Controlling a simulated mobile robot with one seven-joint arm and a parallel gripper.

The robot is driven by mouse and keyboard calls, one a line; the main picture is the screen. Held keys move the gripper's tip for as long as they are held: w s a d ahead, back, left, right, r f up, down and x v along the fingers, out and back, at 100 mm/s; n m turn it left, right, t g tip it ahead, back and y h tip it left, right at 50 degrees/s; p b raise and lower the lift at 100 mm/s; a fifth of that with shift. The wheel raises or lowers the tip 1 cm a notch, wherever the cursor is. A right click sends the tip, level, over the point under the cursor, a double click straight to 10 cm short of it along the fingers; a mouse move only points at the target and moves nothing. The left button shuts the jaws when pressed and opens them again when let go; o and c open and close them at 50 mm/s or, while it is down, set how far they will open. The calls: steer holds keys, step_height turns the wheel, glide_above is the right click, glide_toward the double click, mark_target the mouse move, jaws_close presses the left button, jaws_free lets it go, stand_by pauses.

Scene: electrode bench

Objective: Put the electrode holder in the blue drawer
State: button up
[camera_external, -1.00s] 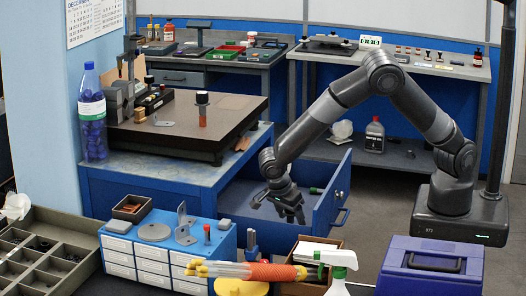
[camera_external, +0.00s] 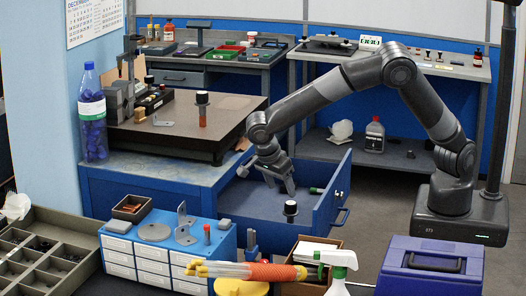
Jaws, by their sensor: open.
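The blue drawer (camera_external: 327,208) is pulled open from the blue bench. A black-topped electrode holder (camera_external: 291,208) stands upright inside it, near the drawer's near side; its lower part is partly hidden by the drawer wall. My gripper (camera_external: 281,188) is open and empty over the drawer, above and slightly left of the holder and apart from it. A similar black-capped piece with a reddish-brown body (camera_external: 202,108) stands upright on the dark surface plate (camera_external: 240,103).
A green-ended item (camera_external: 316,190) lies at the drawer's right inner end. A blue-capped bottle (camera_external: 92,115) stands at the bench's left. A small blue cabinet (camera_external: 165,255), an orange-and-yellow glove (camera_external: 250,271) and a spray bottle (camera_external: 340,268) are in front.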

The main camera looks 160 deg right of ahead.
steer(key=w+a+r+n+t+h, duration=0.1)
steer(key=w+a+r+n+t, duration=0.15)
steer(key=a+r+n, duration=0.4)
steer(key=w+a+r+n+t, duration=0.1)
steer(key=w+a+r+n, duration=0.25)
steer(key=a+n, duration=0.6)
steer(key=w+a+r+n+t+h, duration=0.1)
steer(key=w+a+r+n, duration=0.35)
steer(key=a, duration=0.65)
steer(key=s+a+r+n+t, duration=0.2)
steer(key=s+a+n, duration=0.3)
steer(key=a+n, duration=0.5)
steer(key=s+a+r+n+t, duration=0.2)
steer(key=s+a+n, duration=0.3)
steer(key=a+n, duration=0.6)
steer(key=shift+a+t, duration=0.55)
steer(key=shift+a, duration=0.3)
